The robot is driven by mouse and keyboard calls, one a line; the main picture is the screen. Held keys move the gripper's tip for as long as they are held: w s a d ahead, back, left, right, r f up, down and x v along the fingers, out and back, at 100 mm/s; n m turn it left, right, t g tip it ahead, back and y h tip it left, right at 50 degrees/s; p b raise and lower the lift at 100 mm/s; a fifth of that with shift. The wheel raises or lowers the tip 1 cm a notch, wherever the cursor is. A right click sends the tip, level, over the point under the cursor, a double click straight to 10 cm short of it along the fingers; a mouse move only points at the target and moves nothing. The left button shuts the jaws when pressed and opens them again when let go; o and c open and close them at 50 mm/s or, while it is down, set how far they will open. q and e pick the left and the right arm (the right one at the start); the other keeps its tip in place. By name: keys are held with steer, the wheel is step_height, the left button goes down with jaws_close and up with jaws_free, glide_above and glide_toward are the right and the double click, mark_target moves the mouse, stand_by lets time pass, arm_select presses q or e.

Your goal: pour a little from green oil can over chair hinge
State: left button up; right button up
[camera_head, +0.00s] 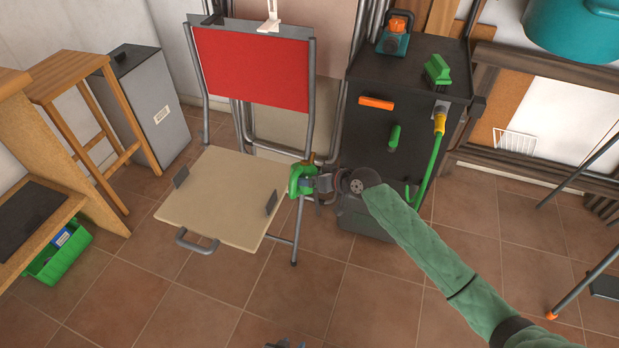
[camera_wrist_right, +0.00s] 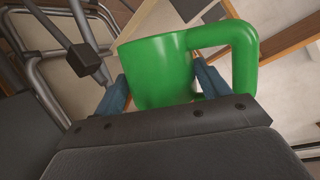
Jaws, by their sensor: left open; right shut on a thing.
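The green oil can (camera_head: 297,182) is at the right edge of the folding chair's beige seat (camera_head: 218,196), near the seat-back joint. My right gripper (camera_head: 309,183) is shut on it. The right wrist view shows the green can body and handle (camera_wrist_right: 163,70) between the blue fingers of my right gripper (camera_wrist_right: 163,92). A brownish tip shows just above the can in the head view; I cannot tell if liquid flows or how far the can tilts. The chair hinge is not clearly visible beside the can. My left gripper (camera_head: 286,344) is open, barely in view at the bottom edge.
The chair's red back (camera_head: 251,68) stands behind the seat. A wooden stool (camera_head: 75,85) and green crate (camera_head: 60,252) are at left. The tiled floor in front is clear.

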steer(key=shift+r+p, duration=0.3)
steer(key=shift+r+m+p, duration=0.15)
steer(key=shift+m+p, duration=0.15)
stand_by(0.6)
steer(key=shift+r+g, duration=0.15)
steer(key=shift+g, duration=0.15)
steer(key=shift+w+r+p, duration=0.1)
steer(key=shift+p, duration=0.2)
steer(key=shift+r, duration=0.2)
